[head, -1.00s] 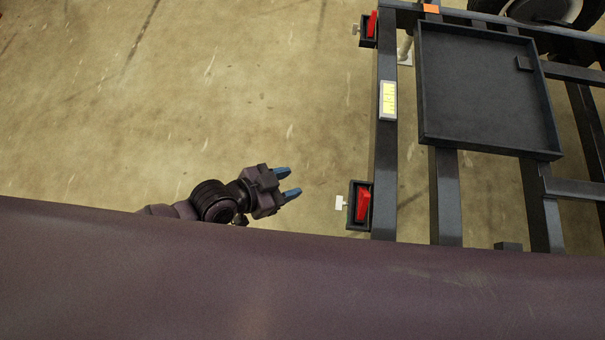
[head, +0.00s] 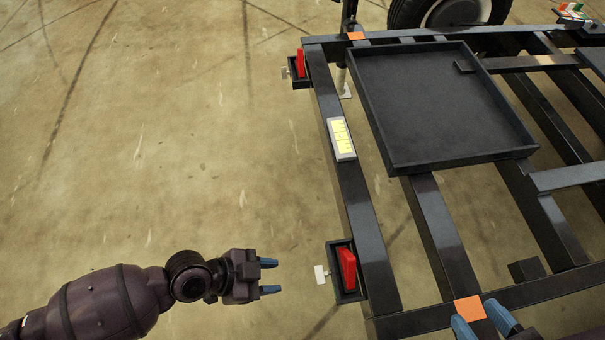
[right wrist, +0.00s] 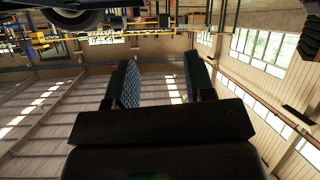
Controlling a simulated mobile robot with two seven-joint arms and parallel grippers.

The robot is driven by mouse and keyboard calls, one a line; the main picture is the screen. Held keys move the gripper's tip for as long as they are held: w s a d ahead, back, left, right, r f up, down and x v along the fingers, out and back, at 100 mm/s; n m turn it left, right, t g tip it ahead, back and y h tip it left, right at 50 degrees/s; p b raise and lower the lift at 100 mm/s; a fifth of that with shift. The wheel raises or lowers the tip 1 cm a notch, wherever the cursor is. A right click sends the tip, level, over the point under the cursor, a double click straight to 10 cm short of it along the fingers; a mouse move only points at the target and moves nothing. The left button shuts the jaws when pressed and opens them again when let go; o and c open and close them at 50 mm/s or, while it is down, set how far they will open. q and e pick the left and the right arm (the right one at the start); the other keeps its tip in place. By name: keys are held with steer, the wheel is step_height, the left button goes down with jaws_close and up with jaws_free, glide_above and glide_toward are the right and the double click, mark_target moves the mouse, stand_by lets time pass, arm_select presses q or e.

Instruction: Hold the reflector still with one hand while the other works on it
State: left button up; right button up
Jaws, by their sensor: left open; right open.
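A flat orange square (head: 469,309), which looks like a reflector, lies on the near corner of the dark trailer frame (head: 376,245). A second orange square (head: 356,36) is at the far corner. Red lamps in black housings sit on the left frame beam, one near (head: 347,268) and one far (head: 301,63); I cannot tell if the task's reflector is one of these. My left gripper (head: 270,276) is open and empty, left of the near red lamp and apart from it. My right gripper (head: 476,315) is open, its blue fingertips over or beside the near orange square; contact is unclear.
A yellow-and-white plate (head: 341,138) is on the left beam between the lamps. A black tray (head: 435,105) rests on the frame. White tags (head: 321,274) stick out beside the housings. A wheel (head: 447,12) is at the back. Open floor (head: 150,160) lies to the left.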

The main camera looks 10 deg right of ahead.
steer(key=w+t, duration=0.3)
steer(key=w, duration=0.8)
steer(key=m+g+y, duration=0.3)
steer(key=g+y, duration=0.1)
steer(key=g, duration=0.6)
glide_above(352, 259)
steer(key=w, duration=0.1)
step_height(352, 259, down, 5)
steer(key=shift+a+r, duration=0.1)
steer(key=f+g+h, duration=0.1)
steer(key=f+g, duration=0.1)
steer(key=f, duration=0.1)
steer(key=f+g+h, duration=0.2)
steer(key=f, duration=0.1)
steer(key=s+f+g+h, duration=0.1)
steer(key=f, duration=0.1)
steer(key=shift+f+g+h, duration=0.3)
steer(key=shift+f+g, duration=0.1)
jaws_close()
